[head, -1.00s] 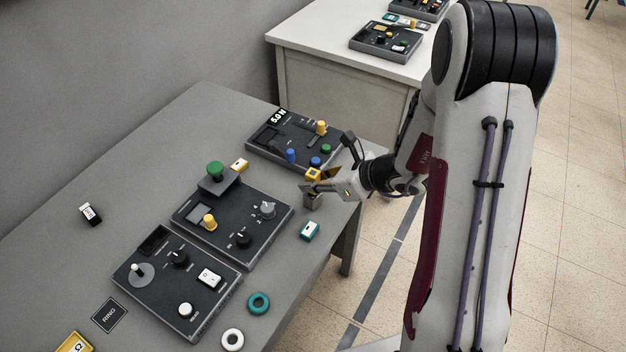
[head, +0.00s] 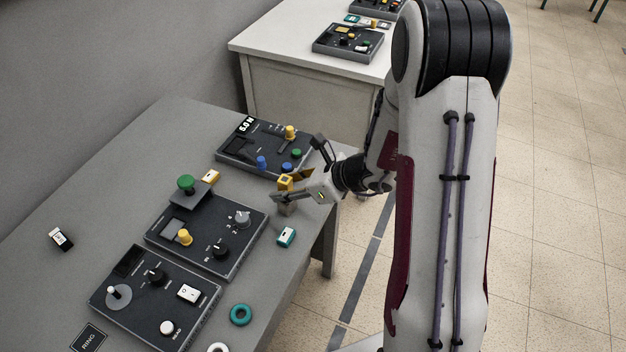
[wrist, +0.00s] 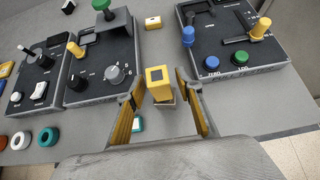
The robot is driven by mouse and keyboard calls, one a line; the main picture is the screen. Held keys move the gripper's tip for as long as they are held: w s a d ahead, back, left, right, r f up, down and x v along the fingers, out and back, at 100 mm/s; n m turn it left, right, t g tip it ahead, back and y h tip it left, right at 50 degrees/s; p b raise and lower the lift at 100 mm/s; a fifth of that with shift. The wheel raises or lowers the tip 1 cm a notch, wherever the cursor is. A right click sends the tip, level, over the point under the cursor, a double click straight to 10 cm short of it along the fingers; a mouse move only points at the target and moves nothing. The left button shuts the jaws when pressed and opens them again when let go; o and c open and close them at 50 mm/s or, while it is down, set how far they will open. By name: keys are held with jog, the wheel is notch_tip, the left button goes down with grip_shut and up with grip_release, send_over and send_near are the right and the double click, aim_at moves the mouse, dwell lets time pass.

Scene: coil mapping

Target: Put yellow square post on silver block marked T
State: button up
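The yellow square post (wrist: 157,76) stands upright between the two fingers of my gripper (wrist: 158,82) in the wrist view. It has a dark square on its top. My gripper is open, with a gap showing on both sides of the post. In the head view the post (head: 285,182) sits above a small silver block (head: 287,209), and my gripper (head: 289,187) is around it. The block is largely hidden by a finger, and I cannot read a T on it.
A dark panel with a yellow knob (head: 290,132) and blue and green knobs lies behind. Another panel with a green knob (head: 186,184) is to the left. A teal-and-white block (head: 286,237) lies near the table's right edge. Several rings lie in front.

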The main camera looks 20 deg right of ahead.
jog(key=v, duration=1.1)
jog(key=shift+s+d+r, duration=0.15)
jog(key=shift+d+r, duration=0.05)
jog(key=shift+r, duration=0.05)
dwell(0.4)
jog(key=s+a+r+n+g+h, duration=0.1)
jog(key=s+a+r+n+g, duration=0.3)
jog(key=s+a+r+n, duration=0.7)
jog(key=s+d+r+n+t+h, duration=0.1)
jog(key=s+d+n+h, duration=0.2)
jog(key=s+n, duration=0.2)
jog(key=s+d+r+n+t+h, duration=0.1)
jog(key=s+n, duration=0.4)
jog(key=n, duration=0.6)
jog(key=shift+s+d+r+h, duration=0.25)
jog(key=shift+d+r+h, duration=0.6)
jog(key=shift+d+h, duration=0.3)
